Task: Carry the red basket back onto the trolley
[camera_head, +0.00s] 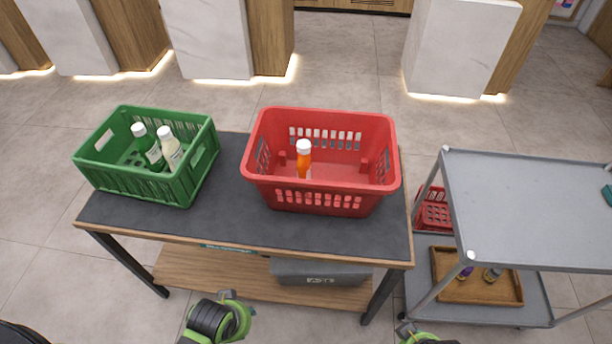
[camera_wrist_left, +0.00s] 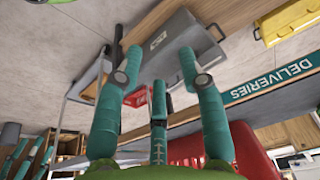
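The red basket (camera_head: 320,190) stands upright on the dark-topped table (camera_head: 330,232), right of its middle, with an orange bottle (camera_head: 304,160) inside. The grey trolley (camera_head: 535,205) stands to the right of the table, apart from it; most of its visible top shelf is bare. My left gripper (camera_head: 228,305) is low in front of the table, well short of the basket. In the left wrist view its teal fingers (camera_wrist_left: 160,68) are spread with nothing between them. My right gripper (camera_head: 418,337) barely shows at the bottom edge, so its fingers are hidden.
A green crate (camera_head: 180,190) with two bottles stands on the table's left. Under the tabletop lies a grey case (camera_head: 315,272). The trolley's lower shelf holds a wooden tray (camera_head: 480,297) with small bottles; another red basket (camera_head: 433,213) shows behind the trolley's post. A teal item (camera_head: 607,194) is at the right edge.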

